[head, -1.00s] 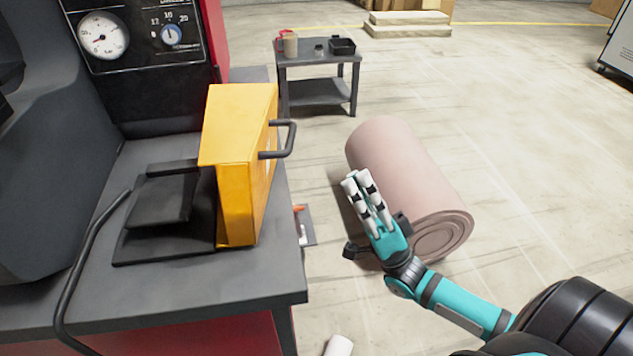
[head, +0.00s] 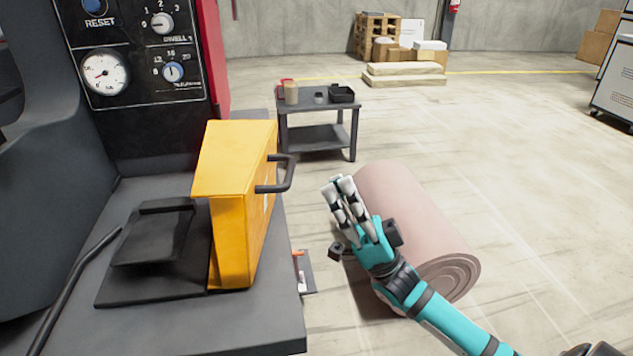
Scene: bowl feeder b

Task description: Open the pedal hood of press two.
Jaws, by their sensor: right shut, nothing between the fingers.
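The yellow pedal hood (head: 231,225) stands on the grey press table, tipped up on its side. Its open side faces left, toward the black pedal (head: 158,235), which lies uncovered on its base plate. A dark bar handle (head: 288,174) sticks out from the hood's right side. My right gripper (head: 338,186) is shut and empty. It is to the right of the handle, apart from it, in front of the pink roll. My left gripper is not in view.
A control panel (head: 137,55) with a gauge and knobs rises behind the table (head: 265,320). A curved dark bar (head: 75,292) runs along the left. A pink roll (head: 425,225) lies on the floor at right. A small grey cart (head: 318,105) stands behind; open floor lies beyond.

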